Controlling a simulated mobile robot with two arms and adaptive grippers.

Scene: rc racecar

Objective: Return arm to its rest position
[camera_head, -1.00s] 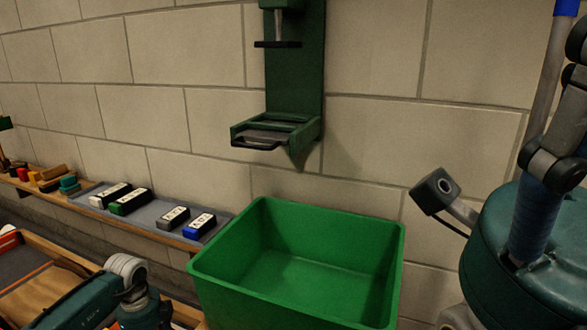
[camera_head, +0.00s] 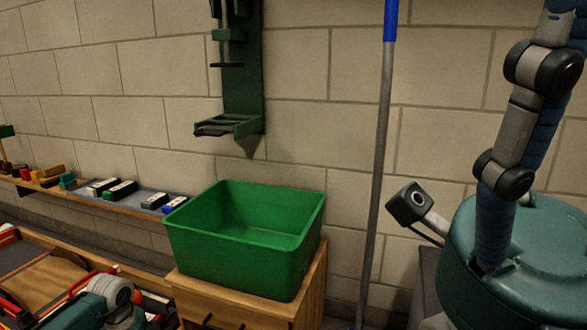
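Neither of my grippers shows in the head view, so I cannot see what they hold or where they rest. A teal piece with a pale grey rounded part (camera_head: 112,290) shows at the lower left, cut off by the bottom edge. I cannot tell whether it is a link of my arm or a tool. Jointed grey segments with black rings (camera_head: 522,115) stand at the right, in front of a blue ribbed hose. Whether they are mine is unclear.
A green bin (camera_head: 235,262) stands on a wooden cabinet (camera_head: 312,285). A grey pole (camera_head: 381,150) leans by the block wall. A teal drum (camera_head: 465,270) fills the lower right. A shelf (camera_head: 118,208) with small blocks and an orange-edged bench (camera_head: 60,245) are left.

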